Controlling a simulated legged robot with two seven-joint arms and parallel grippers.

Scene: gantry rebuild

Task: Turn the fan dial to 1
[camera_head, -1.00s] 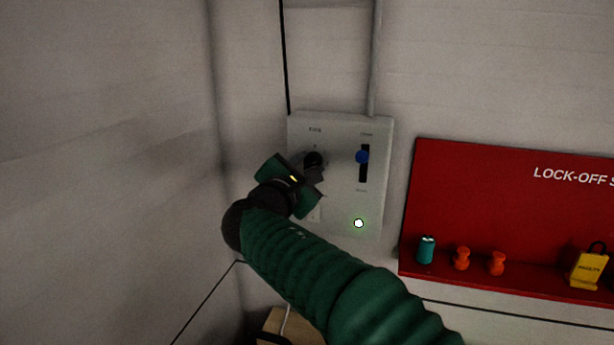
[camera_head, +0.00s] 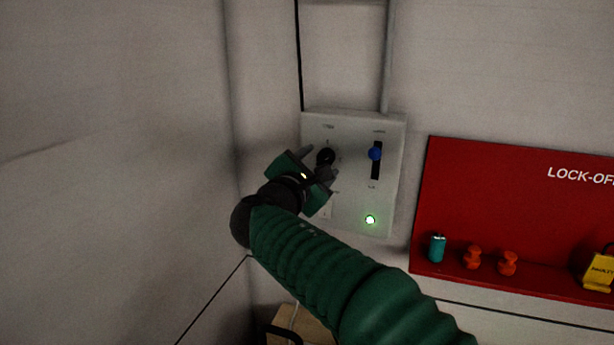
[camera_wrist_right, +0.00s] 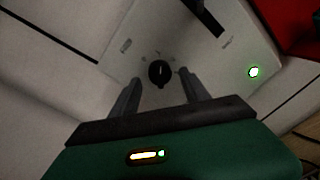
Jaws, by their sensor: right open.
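The fan dial (camera_head: 325,156) is a round black knob at the upper left of a pale control panel (camera_head: 345,215) on the wall. In the right wrist view the dial (camera_wrist_right: 159,72) has a light pointer line and small marks around it, too small to read. My right gripper (camera_head: 318,163) is at the panel, open, its fingers on either side of the dial's near side. In the right wrist view the gripper (camera_wrist_right: 160,95) is empty, and the dial shows just beyond and between the fingertips. I cannot tell whether they touch it. My left gripper is not in view.
A blue slider knob (camera_head: 375,153) in a dark slot is right of the dial, with a lit green lamp (camera_head: 370,219) below. A red lock-off board (camera_head: 500,200) with several small items hangs to the right. A wall corner is close on the left.

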